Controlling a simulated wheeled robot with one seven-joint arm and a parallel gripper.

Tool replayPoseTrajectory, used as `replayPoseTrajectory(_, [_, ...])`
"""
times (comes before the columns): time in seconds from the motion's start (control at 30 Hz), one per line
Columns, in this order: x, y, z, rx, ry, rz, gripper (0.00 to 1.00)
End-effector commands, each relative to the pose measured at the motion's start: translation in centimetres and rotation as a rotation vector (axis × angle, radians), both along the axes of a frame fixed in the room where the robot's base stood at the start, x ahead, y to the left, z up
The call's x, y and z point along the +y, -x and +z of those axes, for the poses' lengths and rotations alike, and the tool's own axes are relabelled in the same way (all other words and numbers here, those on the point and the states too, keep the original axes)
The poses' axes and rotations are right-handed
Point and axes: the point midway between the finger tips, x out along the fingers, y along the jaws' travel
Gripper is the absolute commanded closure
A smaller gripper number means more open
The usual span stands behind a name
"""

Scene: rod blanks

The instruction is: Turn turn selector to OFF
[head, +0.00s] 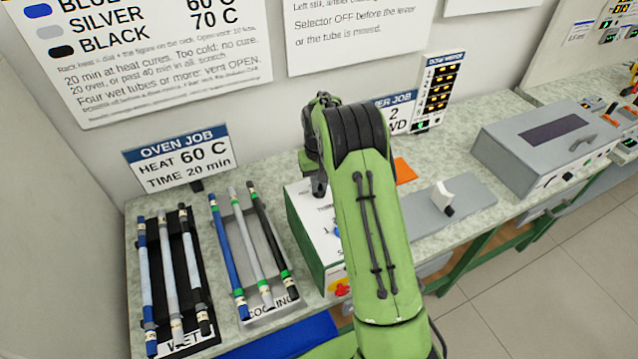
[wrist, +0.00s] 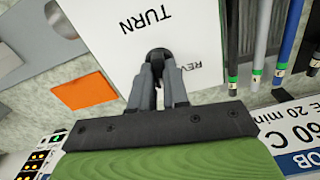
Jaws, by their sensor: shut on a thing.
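The turn selector (wrist: 157,54) is a dark knob on a white panel (wrist: 200,30) marked TURN in the wrist view. My gripper (wrist: 160,85) has both fingers closed around the knob. Part of a REV label shows beside the fingers. The OFF mark is out of sight, and I cannot tell which mark the knob points to. In the head view the white-topped green machine (head: 306,215) stands partly behind my arm, and the selector is hidden there.
The cooling rack (head: 262,262) and the wet rack (head: 175,275), each with several rods, lie left of the machine. An orange sheet (head: 404,170) and a grey plate with a white lever (head: 442,197) lie to the right. A grey box (head: 545,145) stands farther right.

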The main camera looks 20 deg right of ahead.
Motion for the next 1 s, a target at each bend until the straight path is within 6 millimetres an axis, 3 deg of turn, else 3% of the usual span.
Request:
replayPoseTrajectory(0.33, [0.00, -0.09, 0.04, -0.003, 0.001, 0.132, 1.00])
replayPoseTrajectory(0.87, [0.02, -0.09, 0.08, -0.004, 0.001, 0.154, 1.00])
replayPoseTrajectory(0.9, [0.01, -0.10, 0.08, -0.004, 0.001, 0.154, 0.81])
replayPoseTrajectory(1.0, [0.02, -0.08, 0.07, -0.003, 0.000, 0.154, 0.65])
